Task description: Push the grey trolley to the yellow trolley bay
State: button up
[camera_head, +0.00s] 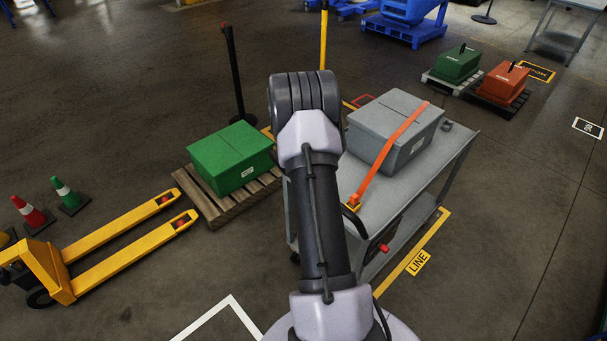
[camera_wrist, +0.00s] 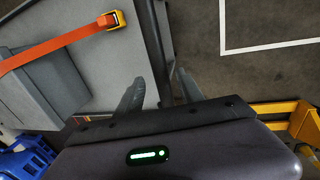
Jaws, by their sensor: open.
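The grey trolley (camera_head: 385,205) stands right of centre in the head view, partly behind my arm. A grey box (camera_head: 392,125) with an orange strap (camera_head: 390,150) rides on its top deck. The trolley deck (camera_wrist: 110,75) also fills the left of the wrist view. My gripper (camera_wrist: 160,88) is open in the wrist view, with a dark bar at the trolley's edge running between its fingers; contact cannot be told. The gripper is hidden in the head view. Yellow floor lines with a LINE label (camera_head: 418,263) run along the trolley's right side and behind it.
A green box (camera_head: 230,155) on a wooden pallet (camera_head: 212,207) stands left of the trolley. A yellow pallet jack (camera_head: 55,270) and cones (camera_head: 70,194) are farther left. A black post (camera_head: 235,75) stands behind.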

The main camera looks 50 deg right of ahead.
notch_tip(320, 180, up, 15)
jog(key=a+p, duration=0.2)
jog(key=a, duration=0.1)
jog(key=shift+w+f, duration=0.2)
jog(key=shift+w, duration=0.1)
jog(key=s+a+r+t+b, duration=0.15)
jog(key=a+b, duration=0.25)
jog(key=a, duration=0.6)
jog(key=a+r+m+t+y+b, duration=0.15)
jog(key=a+b, duration=0.25)
jog(key=a, duration=0.6)
jog(key=a+r+n+t+b, duration=0.1)
jog(key=a+r+b, duration=0.15)
jog(key=a, duration=0.75)
jog(key=s+a+f+m+t+y+b, duration=0.1)
jog(key=s+a+f+b, duration=0.2)
jog(key=s+a, duration=0.4)
jog(key=s+a+f+t+y+b, duration=0.1)
jog(key=s+a+f+b, duration=0.2)
jog(key=s+a, duration=0.4)
jog(key=shift+s+a+f+m+y+b, duration=0.2)
jog(key=shift+a+f+m+y+b, duration=0.15)
jog(key=shift+a+f, duration=0.45)
